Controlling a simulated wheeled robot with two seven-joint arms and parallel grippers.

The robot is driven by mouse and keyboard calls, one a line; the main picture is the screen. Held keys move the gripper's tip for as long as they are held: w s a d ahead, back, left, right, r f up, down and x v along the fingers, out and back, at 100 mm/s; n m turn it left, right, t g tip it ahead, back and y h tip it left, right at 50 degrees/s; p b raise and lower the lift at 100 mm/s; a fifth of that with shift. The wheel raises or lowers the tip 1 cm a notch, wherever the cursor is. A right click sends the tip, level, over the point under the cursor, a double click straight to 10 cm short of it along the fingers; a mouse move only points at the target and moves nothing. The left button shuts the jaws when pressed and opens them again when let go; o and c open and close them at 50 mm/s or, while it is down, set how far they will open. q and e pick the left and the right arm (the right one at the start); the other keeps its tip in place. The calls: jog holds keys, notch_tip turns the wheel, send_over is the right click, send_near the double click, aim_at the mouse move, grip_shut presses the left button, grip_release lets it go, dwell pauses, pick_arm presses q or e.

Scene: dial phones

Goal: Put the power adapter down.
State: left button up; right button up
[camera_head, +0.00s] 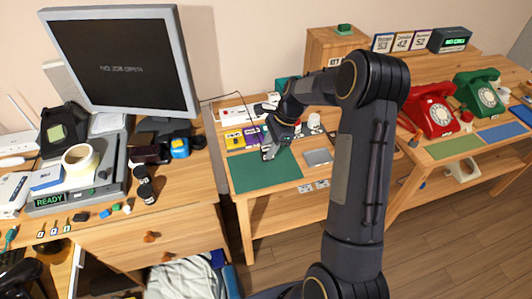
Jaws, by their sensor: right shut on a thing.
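My right arm reaches up across the middle of the view and bends over to the middle table. My right gripper (269,148) points down over the back edge of the dark green mat (262,172). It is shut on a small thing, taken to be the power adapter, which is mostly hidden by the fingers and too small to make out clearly. I cannot tell whether it touches the mat. My left gripper does not show clearly anywhere.
A white power strip (232,115) lies behind the mat, and a grey pad (318,157) lies to its right. A red phone (433,112) and a green phone (481,92) stand on the right table. A monitor (122,62) stands at left. The mat's front is clear.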

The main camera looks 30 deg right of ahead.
jog(key=shift+w+a+f, duration=0.2)
jog(key=shift+w+f, duration=0.45)
jog(key=shift+f, duration=0.2)
jog(key=shift+f+p, duration=0.4)
jog(key=shift+f, duration=1.15)
jog(key=shift+f, duration=0.2)
jog(key=o, duration=0.7)
jog(key=shift+o, duration=0.2)
